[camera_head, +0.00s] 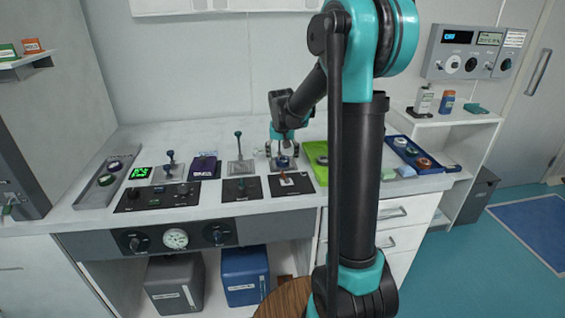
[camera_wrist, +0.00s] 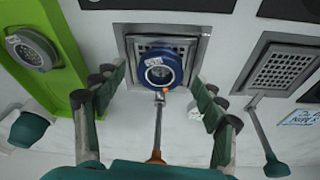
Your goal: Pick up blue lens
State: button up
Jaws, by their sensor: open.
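The blue lens (camera_wrist: 160,70) is a round blue ring with a small white label. In the wrist view it rests on a square grated metal holder (camera_wrist: 140,50). My gripper (camera_wrist: 160,86) is open, with one finger on each side of the lens and visible room between fingers and ring. In the head view my gripper (camera_head: 283,147) points down just over the blue lens (camera_head: 283,162), which is small and partly hidden there. I cannot tell the exact height gap.
A green tray (camera_wrist: 75,45) with a grey lens (camera_wrist: 33,50) lies beside the holder. Another grated holder (camera_wrist: 245,85) with a levered post (camera_wrist: 265,135) stands on the other side. A blue tray (camera_head: 398,139) with lenses is at the right. Knobbed panels (camera_head: 160,196) line the front.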

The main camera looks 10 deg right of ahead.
jog(key=shift+f, duration=0.2)
jog(key=c, duration=1.2)
jog(key=shift+r, duration=0.1)
jog(key=shift+c, duration=0.2)
